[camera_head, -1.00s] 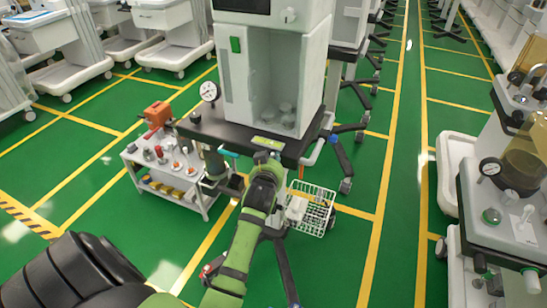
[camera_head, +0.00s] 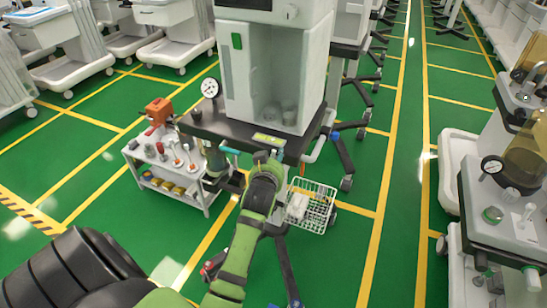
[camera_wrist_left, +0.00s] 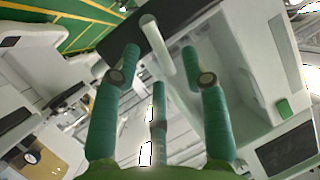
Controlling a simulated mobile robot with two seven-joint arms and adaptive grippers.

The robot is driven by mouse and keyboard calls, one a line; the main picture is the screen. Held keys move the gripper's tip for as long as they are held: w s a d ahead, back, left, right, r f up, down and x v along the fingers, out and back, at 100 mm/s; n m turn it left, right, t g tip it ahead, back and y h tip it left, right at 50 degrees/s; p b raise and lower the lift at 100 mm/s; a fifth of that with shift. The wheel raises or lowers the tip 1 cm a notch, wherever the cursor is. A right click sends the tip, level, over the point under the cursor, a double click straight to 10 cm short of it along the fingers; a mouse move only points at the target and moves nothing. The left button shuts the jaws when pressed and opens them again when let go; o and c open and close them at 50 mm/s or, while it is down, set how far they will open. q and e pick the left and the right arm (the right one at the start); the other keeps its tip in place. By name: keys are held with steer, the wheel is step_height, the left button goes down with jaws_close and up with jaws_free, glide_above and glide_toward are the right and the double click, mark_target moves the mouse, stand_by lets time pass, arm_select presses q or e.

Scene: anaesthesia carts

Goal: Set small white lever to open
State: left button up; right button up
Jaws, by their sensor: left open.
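A short white rod that looks like the small white lever (camera_wrist_left: 157,42) shows in the left wrist view. It hangs from the dark edge of a cart's shelf, and its rounded end lies between and just beyond my fingertips. My left gripper (camera_head: 262,156) is open, its green fingers (camera_wrist_left: 104,110) spread on both sides of the rod. I see no clear contact. In the head view the gripper is at the front edge of the cart's black shelf (camera_head: 215,122), and its hand hides the lever there.
A wire basket (camera_head: 317,207) hangs right of my left arm. A small trolley with an orange device (camera_head: 158,111) stands to the left. A pressure gauge (camera_head: 210,88) sits on the shelf's left end. Another machine (camera_head: 500,220) stands at right. Green aisle floor is clear between.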

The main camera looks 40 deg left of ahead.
arm_select(q)
steer(key=v, duration=0.5)
steer(key=shift+s+d+r, duration=0.1)
steer(key=shift+s+r, duration=0.05)
steer(key=shift+s, duration=0.2)
steer(key=d+f+m+g+h, duration=0.1)
steer(key=d+f+h, duration=0.15)
steer(key=f, duration=0.55)
steer(key=d+f+m+g+h, duration=0.15)
steer(key=d+f, duration=0.25)
steer(key=f, duration=0.4)
steer(key=s+d+f+m+g+h, duration=0.1)
steer(key=s+d+f, duration=0.25)
steer(key=f, duration=0.45)
steer(key=s+d+f+m+g+h, duration=0.1)
steer(key=s+d+f, duration=0.2)
steer(key=s+f, duration=0.35)
steer(key=s+d+f+g, duration=0.2)
steer(key=s+f+g, duration=0.2)
steer(key=s+f, duration=0.9)
steer(key=s+a+f+g, duration=0.1)
steer(key=s+f, duration=0.2)
steer(key=s, duration=0.6)
steer(key=s+a+f+m+g, duration=0.1)
steer(key=s+f, duration=0.2)
steer(key=s, duration=0.6)
steer(key=shift+s+g+h, duration=0.15)
steer(key=shift+g+h, duration=0.2)
steer(key=shift+h, duration=0.05)
